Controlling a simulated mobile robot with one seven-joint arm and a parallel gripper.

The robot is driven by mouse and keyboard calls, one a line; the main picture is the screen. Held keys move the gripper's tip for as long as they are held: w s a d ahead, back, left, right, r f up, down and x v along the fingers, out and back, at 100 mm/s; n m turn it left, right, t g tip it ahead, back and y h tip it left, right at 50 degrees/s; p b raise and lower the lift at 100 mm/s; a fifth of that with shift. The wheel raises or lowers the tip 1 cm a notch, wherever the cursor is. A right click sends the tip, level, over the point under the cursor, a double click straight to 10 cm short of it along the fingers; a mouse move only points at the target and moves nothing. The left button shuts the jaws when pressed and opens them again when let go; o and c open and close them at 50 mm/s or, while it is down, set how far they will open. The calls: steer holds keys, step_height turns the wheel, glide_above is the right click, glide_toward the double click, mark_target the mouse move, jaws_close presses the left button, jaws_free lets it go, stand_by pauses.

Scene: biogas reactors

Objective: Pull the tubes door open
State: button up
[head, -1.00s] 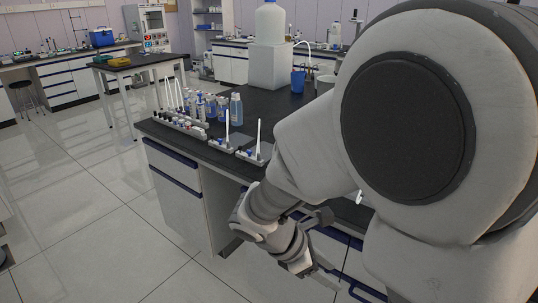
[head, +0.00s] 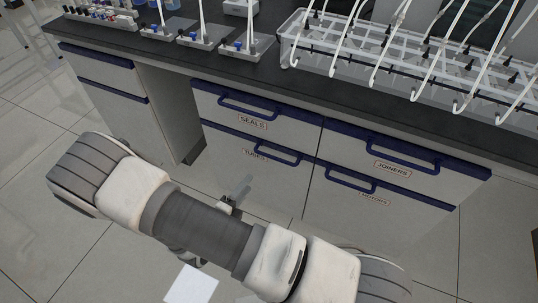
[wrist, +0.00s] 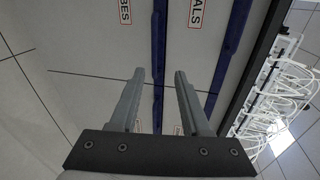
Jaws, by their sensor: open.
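The tubes door (head: 285,180) is the lower left front of the cabinet, with a blue handle (head: 277,151) along its top edge and a label, "TUBES" (head: 255,154). It looks closed. In the wrist view its label (wrist: 125,12) is partly cut off, and its blue handle (wrist: 159,50) runs up the picture. My gripper (wrist: 159,75) is open and empty, facing the cabinet front. Its two fingers appear on either side of the handle's line; I cannot tell how far off they are. In the head view my arm hides most of the gripper.
The SEALS drawer (head: 225,105) is directly above, with its own blue handle (head: 250,107). The JOINERS drawer (head: 375,155) is to the right. The dark worktop (head: 255,70) overhangs them and carries a white rack (head: 290,50) with tubing. Tiled floor (head: 30,130) is free at left.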

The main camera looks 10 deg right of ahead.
mark_target(269, 156)
steer(key=shift+n+y, duration=0.3)
steer(key=shift+n, duration=0.3)
steer(key=b+x, duration=0.1)
steer(key=x, duration=0.5)
steer(key=b+x, duration=0.2)
steer(key=x, duration=0.3)
steer(key=f+b+x, duration=0.1)
steer(key=x, duration=0.5)
steer(key=shift+w+a, duration=0.15)
steer(key=shift+w, duration=0.2)
jaws_close()
